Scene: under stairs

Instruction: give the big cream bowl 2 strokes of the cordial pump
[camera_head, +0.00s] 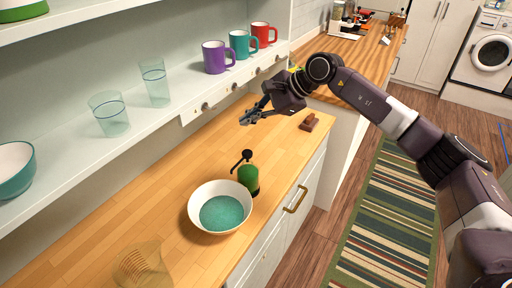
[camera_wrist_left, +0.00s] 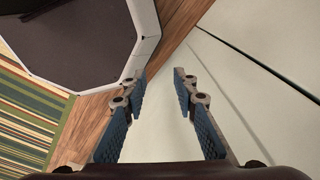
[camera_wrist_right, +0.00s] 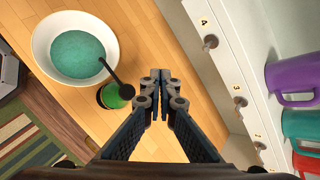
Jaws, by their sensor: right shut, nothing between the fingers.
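The big cream bowl (camera_head: 207,228) sits on the wooden counter, with a teal inside bottom; it also shows in the right wrist view (camera_wrist_right: 45,43). Beside it stands the green cordial pump bottle (camera_head: 248,178) with a black pump head (camera_head: 243,156), whose spout points toward the bowl. In the right wrist view the pump head (camera_wrist_right: 126,91) covers part of the bottle (camera_wrist_right: 110,97). My right gripper (camera_head: 246,118) is shut and empty, above the counter and beyond the pump, apart from it. My left gripper (camera_wrist_left: 160,82) is open and empty in its wrist view, away from the counter top.
A ribbed clear glass (camera_head: 144,265) is at the counter's near end. A brown block (camera_head: 309,122) lies at the far end. The shelf above holds clear glasses (camera_head: 109,114) and purple (camera_head: 217,57), teal (camera_head: 242,44) and red (camera_head: 263,35) mugs. Hooks line its edge.

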